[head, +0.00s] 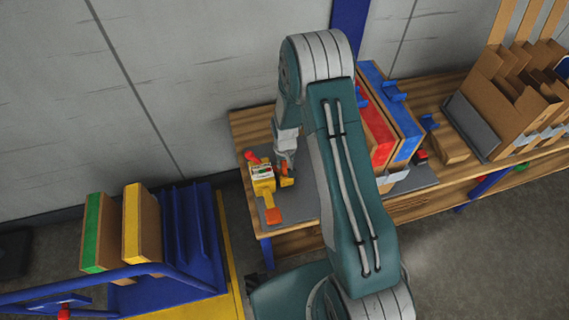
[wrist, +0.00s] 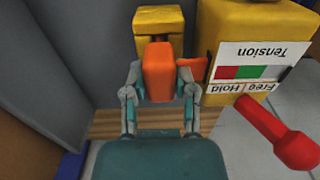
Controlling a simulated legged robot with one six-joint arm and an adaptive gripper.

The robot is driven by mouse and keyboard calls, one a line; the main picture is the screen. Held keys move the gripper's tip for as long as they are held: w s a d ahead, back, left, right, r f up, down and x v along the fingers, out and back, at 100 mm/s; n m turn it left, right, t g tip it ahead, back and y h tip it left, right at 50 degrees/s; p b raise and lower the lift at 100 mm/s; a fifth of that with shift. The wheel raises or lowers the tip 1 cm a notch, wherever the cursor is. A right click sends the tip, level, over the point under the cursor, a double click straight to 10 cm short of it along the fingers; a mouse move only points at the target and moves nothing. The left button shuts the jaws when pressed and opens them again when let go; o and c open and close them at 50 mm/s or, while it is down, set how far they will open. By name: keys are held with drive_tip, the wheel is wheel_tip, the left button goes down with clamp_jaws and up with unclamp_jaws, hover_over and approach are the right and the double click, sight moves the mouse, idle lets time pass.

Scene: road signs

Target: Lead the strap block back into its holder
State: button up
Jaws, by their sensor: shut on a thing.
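My gripper (wrist: 158,92) is shut on an orange block (wrist: 158,70), which I take to be the strap block; its fingers press on both sides. Just beyond the block is a yellow part (wrist: 160,18) with a dark front, perhaps the holder; whether the block touches it I cannot tell. To the right stands a yellow tension unit (wrist: 228,28) with a "Tension" label and a red-knobbed lever (wrist: 290,148). In the head view, my gripper (head: 286,172) is beside the tension unit (head: 262,172), at its right. The held block is hard to make out there.
The unit stands on a grey plate at the left end of a wooden bench (head: 250,125). An orange-tipped piece (head: 274,216) projects toward the front. Red (head: 376,130) and blue (head: 397,112) panels stand to the right. A blue rack (head: 187,225) is at lower left.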

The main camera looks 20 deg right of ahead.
drive_tip(key=shift+f, duration=0.5)
idle(0.4)
drive_tip(key=o, duration=1)
